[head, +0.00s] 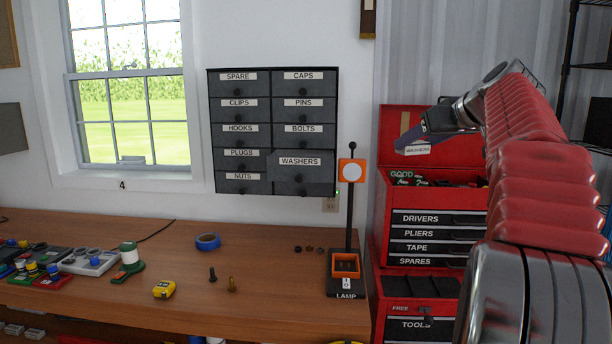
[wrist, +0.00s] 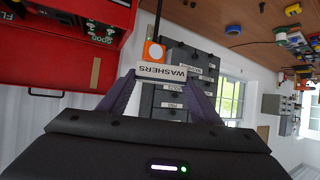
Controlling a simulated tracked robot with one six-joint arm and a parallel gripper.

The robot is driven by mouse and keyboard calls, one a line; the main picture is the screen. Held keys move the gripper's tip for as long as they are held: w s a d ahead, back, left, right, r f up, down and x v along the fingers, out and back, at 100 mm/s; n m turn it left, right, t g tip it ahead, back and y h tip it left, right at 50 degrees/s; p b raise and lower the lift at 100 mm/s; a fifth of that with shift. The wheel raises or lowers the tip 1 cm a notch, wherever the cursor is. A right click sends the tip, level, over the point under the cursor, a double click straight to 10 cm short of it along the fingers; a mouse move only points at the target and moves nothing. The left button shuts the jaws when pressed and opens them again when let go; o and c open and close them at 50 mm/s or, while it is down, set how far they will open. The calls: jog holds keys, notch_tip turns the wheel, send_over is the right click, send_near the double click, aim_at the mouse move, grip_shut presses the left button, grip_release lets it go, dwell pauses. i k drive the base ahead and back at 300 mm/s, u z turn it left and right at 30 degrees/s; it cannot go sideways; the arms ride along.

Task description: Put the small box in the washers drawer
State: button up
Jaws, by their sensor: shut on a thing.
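My gripper (head: 424,138) is shut on a small box (head: 417,150) with a white WASHERS label, in front of the red tool chest's raised lid. In the wrist view my gripper's two dark purple fingers (wrist: 160,92) flank the box (wrist: 161,72), whose label appears upside down. The washers drawer (head: 300,172) is in the right column of the dark wall cabinet. It stands out from the other drawers, pulled open. Its inside cannot be seen from the head view. The box is to the right of the drawer and apart from it.
The dark cabinet (head: 240,104) has several other labelled drawers, which look closed. An orange-headed lamp (head: 348,240) rises between the cabinet and the red tool chest (head: 428,218). The wooden bench (head: 110,284) below holds blue tape (head: 208,242), a yellow tape measure (head: 164,289) and bolts.

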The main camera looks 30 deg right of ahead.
aim_at(316, 177)
jog(key=i, duration=1.45)
jog(key=u, duration=0.05)
